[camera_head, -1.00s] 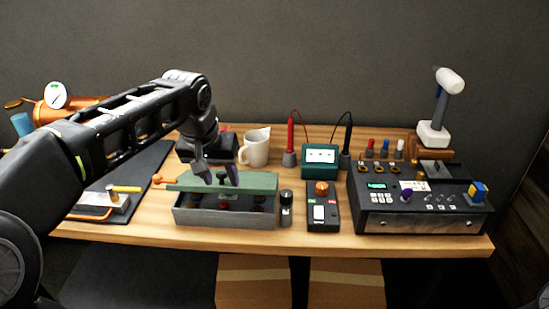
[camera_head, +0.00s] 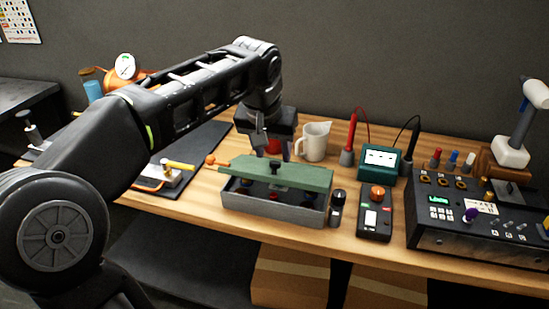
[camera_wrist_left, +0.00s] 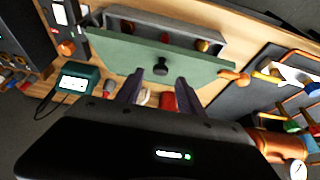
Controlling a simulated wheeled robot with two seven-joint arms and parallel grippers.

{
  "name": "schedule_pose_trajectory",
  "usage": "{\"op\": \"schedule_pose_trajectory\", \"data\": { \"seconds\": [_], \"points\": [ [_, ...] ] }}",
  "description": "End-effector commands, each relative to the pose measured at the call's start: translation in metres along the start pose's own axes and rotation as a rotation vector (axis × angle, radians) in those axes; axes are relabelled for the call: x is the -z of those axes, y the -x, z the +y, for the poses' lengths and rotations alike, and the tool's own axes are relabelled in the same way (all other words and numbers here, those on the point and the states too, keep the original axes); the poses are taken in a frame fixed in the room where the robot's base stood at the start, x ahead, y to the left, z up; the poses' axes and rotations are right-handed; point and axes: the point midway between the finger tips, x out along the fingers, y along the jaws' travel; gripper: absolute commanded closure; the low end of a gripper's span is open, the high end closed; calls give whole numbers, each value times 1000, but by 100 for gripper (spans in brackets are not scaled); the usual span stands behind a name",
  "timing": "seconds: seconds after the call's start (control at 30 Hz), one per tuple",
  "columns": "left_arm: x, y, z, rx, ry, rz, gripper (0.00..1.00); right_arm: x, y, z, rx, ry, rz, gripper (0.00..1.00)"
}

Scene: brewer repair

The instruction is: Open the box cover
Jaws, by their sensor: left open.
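The grey box (camera_head: 272,207) stands near the table's front edge in the head view. Its green cover (camera_head: 300,175) sits shifted toward the back, leaving a gap at the front where several small coloured parts show inside. The black knob (camera_head: 275,166) is on top of the cover; it also shows in the wrist view (camera_wrist_left: 160,67). My left gripper (camera_head: 272,150) is open and empty, just above and behind the knob in the head view. In the wrist view its fingers (camera_wrist_left: 160,86) point toward the knob, apart from it. My right gripper is out of view.
A dark cylinder (camera_head: 337,208) and a control unit (camera_head: 374,213) stand right of the box. A white jug (camera_head: 315,141) and a green meter (camera_head: 379,160) are behind. An orange-ended rod (camera_head: 212,160) lies at the cover's left end. Tools lie on a dark mat further left.

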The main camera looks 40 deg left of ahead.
Motion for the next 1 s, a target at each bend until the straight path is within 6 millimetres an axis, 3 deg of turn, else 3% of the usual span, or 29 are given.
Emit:
{"op": "schedule_pose_trajectory", "data": {
  "seconds": [0.23, 0.57, 1.0],
  "points": [
    [0, -31, 0, 0, 0, -2, 55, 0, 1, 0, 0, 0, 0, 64],
    [0, -35, 0, 0, 0, 0, 55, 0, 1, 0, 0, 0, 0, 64],
    [0, -35, 0, 0, 0, 0, 91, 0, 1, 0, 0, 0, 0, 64]
  ]
}}
